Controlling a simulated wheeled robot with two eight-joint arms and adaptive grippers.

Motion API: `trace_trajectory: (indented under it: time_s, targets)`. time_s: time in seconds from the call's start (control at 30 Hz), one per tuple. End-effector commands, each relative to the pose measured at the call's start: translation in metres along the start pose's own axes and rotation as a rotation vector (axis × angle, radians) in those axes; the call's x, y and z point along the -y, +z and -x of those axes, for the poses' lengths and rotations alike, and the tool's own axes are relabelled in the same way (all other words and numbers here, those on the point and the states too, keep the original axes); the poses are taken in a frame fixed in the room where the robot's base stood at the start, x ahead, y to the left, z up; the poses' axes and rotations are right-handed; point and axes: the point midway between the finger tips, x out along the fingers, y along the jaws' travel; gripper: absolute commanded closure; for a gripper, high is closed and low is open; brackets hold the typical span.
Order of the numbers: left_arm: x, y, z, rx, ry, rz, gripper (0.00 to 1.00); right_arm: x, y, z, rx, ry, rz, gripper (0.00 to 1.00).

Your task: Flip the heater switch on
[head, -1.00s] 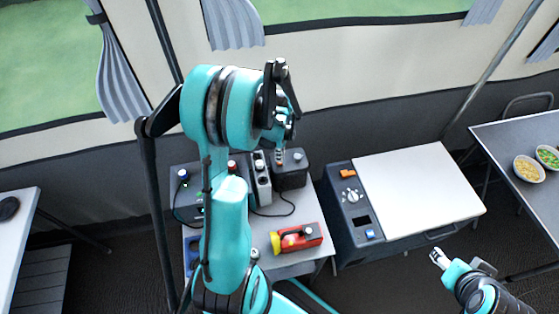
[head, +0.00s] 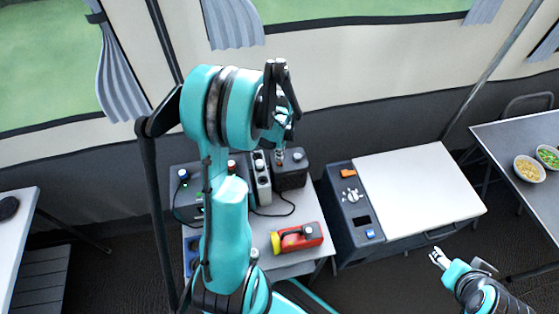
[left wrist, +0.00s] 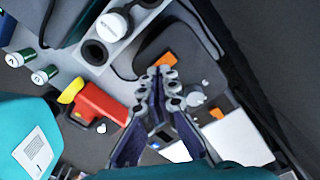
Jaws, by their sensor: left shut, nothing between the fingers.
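A black box (head: 290,174) with a white knob stands at the back of the small table. In the left wrist view the box (left wrist: 197,60) carries an orange switch (left wrist: 165,60), just beyond the fingertips. My left gripper (head: 280,157) points down at the box's left side, its fingers shut and empty. In the left wrist view the gripper (left wrist: 165,75) partly covers the box; whether it touches the switch I cannot tell. The switch is hidden behind the fingers in the head view. My right gripper (head: 438,258) is low at right, away from the box; its opening is unclear.
Right of the table is a unit with a dial (head: 352,196), another orange switch (head: 347,173) and a white lid (head: 415,190).

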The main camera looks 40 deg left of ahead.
Motion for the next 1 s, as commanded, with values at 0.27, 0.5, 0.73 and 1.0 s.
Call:
trace_trajectory:
  time_s: [0.27,0.5,0.73,1.0]
  targets:
    - [0.000,0.000,-0.005,0.000,0.000,0.000,1.00,0.000,0.003,-0.004,0.000,0.000,0.000,0.44]
    - [0.000,0.000,-0.009,0.000,0.000,0.000,1.00,0.000,0.004,-0.006,0.000,0.000,0.000,0.44]
    - [0.000,0.000,-0.012,0.000,0.000,0.000,1.00,0.000,0.006,-0.009,0.000,0.000,0.000,0.44]
    - [0.000,0.000,-0.016,0.000,0.000,0.000,1.00,0.000,0.008,-0.012,0.000,0.000,0.000,0.44]
